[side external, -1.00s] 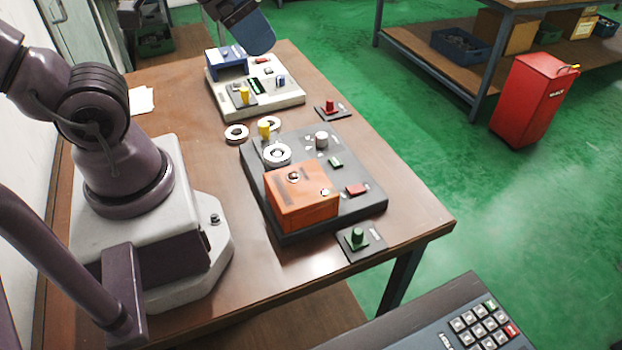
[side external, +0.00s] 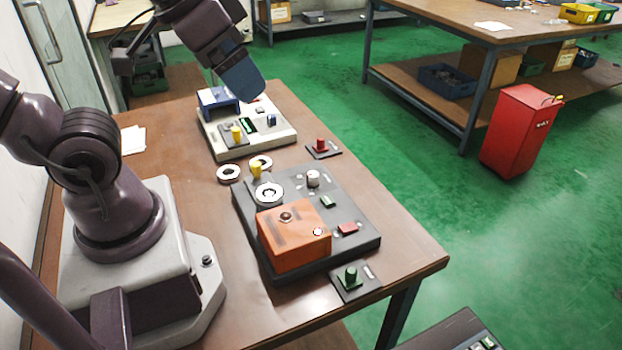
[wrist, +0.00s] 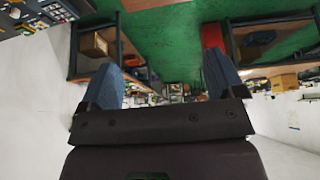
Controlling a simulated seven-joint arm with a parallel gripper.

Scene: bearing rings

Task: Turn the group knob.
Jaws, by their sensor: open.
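Several knobs stand on the units on the table, and I cannot tell which is the group knob. Another yellow knob (side external: 236,134) is on the white unit. A red knob (side external: 321,144) and a green knob (side external: 350,277) sit on small dark plates. My gripper (side external: 243,84) is above the far end of the white unit, apart from every knob. In the wrist view its two blue fingers (wrist: 163,80) are spread with nothing between them.
The white unit (side external: 266,141) carries a blue bracket (side external: 220,101). The dark base (side external: 358,227) carries the orange box (side external: 293,233) and a white ring (side external: 269,192). Two loose rings (side external: 229,173) lie between the units.

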